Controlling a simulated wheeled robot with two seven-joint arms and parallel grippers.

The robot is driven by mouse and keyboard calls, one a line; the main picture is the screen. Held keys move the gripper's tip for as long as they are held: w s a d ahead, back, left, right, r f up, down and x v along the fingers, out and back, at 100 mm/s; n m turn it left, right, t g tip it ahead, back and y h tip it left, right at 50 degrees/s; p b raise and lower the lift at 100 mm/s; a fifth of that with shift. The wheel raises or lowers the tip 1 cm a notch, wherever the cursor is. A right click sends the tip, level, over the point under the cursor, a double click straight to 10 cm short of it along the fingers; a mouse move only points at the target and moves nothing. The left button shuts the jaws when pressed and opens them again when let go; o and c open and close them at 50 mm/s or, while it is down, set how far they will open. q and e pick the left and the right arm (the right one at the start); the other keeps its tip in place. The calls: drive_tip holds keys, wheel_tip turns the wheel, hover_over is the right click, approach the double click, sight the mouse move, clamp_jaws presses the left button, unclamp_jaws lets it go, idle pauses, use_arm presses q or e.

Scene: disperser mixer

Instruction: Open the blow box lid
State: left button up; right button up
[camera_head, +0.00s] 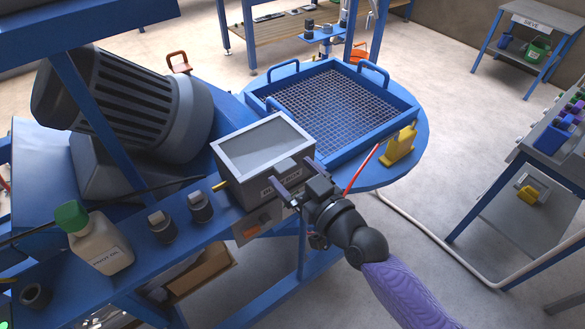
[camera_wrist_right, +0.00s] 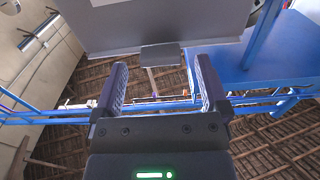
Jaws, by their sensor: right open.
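The blow box (camera_head: 250,184) is a grey box on the blue machine frame, with a dark label on its front. Its lid (camera_head: 262,143) lies flat and shut on top, with a pale panel inside a grey rim. A dark tab (camera_head: 285,166) sticks out at the lid's front edge. My right gripper (camera_head: 295,177) is open in front of the box, close to the tab. In the right wrist view the tab (camera_wrist_right: 160,55) appears centred just beyond the gap between the open fingers (camera_wrist_right: 160,78). Nothing is visibly held. My left gripper is out of view.
A blue-framed mesh sieve (camera_head: 340,104) stands behind the box on a round blue table, with a yellow block (camera_head: 400,146) at its edge. A white bottle with a green cap (camera_head: 98,240) and metal fittings (camera_head: 163,225) stand on the ledge left of the box.

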drive_tip(key=shift+w+a, duration=0.45)
drive_tip(key=shift+w, duration=0.05)
drive_tip(key=shift+c, duration=0.3)
clamp_jaws()
